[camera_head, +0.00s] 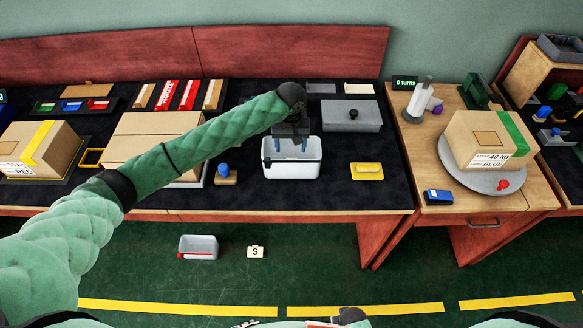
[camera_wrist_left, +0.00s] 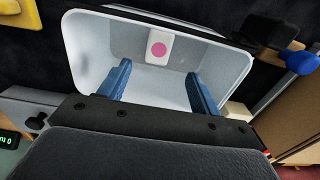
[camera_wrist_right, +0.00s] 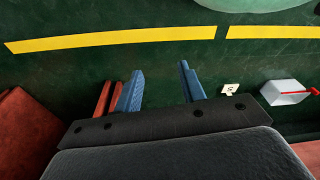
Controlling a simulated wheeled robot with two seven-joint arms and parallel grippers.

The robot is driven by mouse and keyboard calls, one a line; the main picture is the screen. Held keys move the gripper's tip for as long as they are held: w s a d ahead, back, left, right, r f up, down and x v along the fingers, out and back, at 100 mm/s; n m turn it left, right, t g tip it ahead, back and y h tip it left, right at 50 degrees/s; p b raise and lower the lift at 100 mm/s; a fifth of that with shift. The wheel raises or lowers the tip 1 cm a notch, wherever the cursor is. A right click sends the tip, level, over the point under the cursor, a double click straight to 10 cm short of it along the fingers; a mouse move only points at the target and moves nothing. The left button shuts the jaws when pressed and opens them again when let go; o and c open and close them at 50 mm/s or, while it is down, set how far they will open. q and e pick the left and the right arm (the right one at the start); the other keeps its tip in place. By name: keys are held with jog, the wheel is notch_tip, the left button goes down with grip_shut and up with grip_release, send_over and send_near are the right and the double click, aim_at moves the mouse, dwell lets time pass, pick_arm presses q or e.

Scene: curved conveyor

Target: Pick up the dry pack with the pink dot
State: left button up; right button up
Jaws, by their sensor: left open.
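The dry pack (camera_wrist_left: 160,47) is a small white block with a pink dot, lying in the white bin (camera_wrist_left: 90,50) against its wall in the left wrist view. In the head view the white bin (camera_head: 291,172) stands on the dark table mat, and the pack cannot be made out there. My left gripper (camera_head: 291,146) points down over the bin. Its blue fingers (camera_wrist_left: 158,70) are apart, with the pack beyond their tips and nothing between them. My right gripper (camera_wrist_right: 161,70) is open and empty above the green floor.
A yellow sponge-like block (camera_head: 367,171) lies right of the bin, and a blue-knobbed stamp (camera_head: 225,174) stands left. A grey lidded box (camera_head: 345,114) is behind. A large carton (camera_head: 150,135) sits under my left arm. A turntable with a carton (camera_head: 485,140) is farther right.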

pick_arm(q)
jog(key=shift+f, duration=0.25)
notch_tip(320, 180, down, 2)
jog(key=shift+f+p, duration=0.1)
jog(key=shift+p, duration=0.4)
jog(key=f+p, duration=0.1)
jog(key=f, duration=0.1)
jog(key=s+f+p, duration=0.1)
jog(key=f, duration=0.1)
jog(key=shift+d, duration=0.15)
jog(key=shift+f+p, duration=0.35)
jog(key=shift+f, duration=0.25)
pick_arm(e)
jog(key=s+d+f, duration=0.3)
jog(key=f, duration=0.3)
jog(key=shift+s+f, duration=0.15)
jog(key=shift+s, duration=0.05)
pick_arm(q)
jog(key=c, duration=1)
pick_arm(e)
jog(key=shift+d, duration=0.1)
